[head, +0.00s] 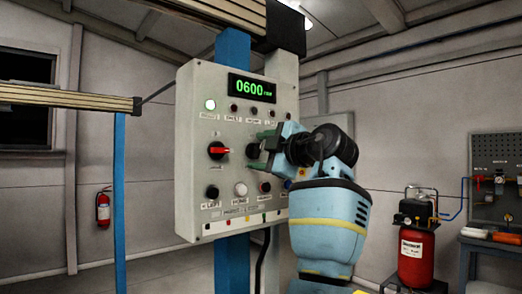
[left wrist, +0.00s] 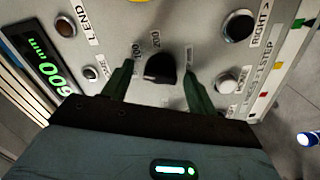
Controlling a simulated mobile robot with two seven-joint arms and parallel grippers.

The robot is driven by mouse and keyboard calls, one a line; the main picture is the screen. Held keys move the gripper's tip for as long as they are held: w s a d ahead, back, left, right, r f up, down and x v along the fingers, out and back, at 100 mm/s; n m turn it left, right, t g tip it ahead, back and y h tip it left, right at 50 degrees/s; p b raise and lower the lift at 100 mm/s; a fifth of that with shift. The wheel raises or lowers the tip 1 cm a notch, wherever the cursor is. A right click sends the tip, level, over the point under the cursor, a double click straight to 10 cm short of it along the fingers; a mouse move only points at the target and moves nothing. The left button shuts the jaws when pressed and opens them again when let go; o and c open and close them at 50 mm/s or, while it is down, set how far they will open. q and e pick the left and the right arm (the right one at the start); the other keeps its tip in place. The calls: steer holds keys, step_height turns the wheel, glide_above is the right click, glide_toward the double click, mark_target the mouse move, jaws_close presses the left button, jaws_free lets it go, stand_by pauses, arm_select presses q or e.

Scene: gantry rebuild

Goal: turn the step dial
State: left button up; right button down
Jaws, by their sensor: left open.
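The step dial (left wrist: 160,68) is a black knob in the left wrist view, with printed marks such as 100 and 200 beside it. My left gripper (left wrist: 158,72) is open, with one green finger on each side of the dial. A gap shows between the knob and each finger, so it is not gripped. In the head view the dial (head: 252,150) is dark and sits on the grey control panel (head: 190,110), between the fingertips of my left gripper (head: 256,149). How near the tips are to the panel face is hard to tell. My right gripper is not in view.
A red-handled switch (head: 218,150) sits left of the dial. Below are a black button (head: 212,191) and a white button (head: 240,189). A red compressor (head: 415,255) stands at right.

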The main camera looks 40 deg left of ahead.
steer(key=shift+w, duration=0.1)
arm_select(q)
steer(key=c, duration=1)
steer(key=m+p, duration=0.2)
steer(key=shift+s+r+m, duration=0.2)
steer(key=shift+r+m, duration=0.15)
steer(key=shift+m, duration=0.05)
steer(key=shift+w+f+m+p, duration=0.1)
steer(key=shift+f+m+p, duration=0.05)
steer(key=shift+m+p, duration=0.55)
steer(key=shift+w+f+m, duration=0.1)
steer(key=shift+f+m, duration=0.1)
steer(key=shift+m, duration=0.1)
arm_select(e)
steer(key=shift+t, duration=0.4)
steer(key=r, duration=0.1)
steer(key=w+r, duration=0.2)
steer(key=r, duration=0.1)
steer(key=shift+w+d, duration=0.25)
arm_select(q)
steer(key=o, duration=0.8)
steer(key=shift+o, duration=1)
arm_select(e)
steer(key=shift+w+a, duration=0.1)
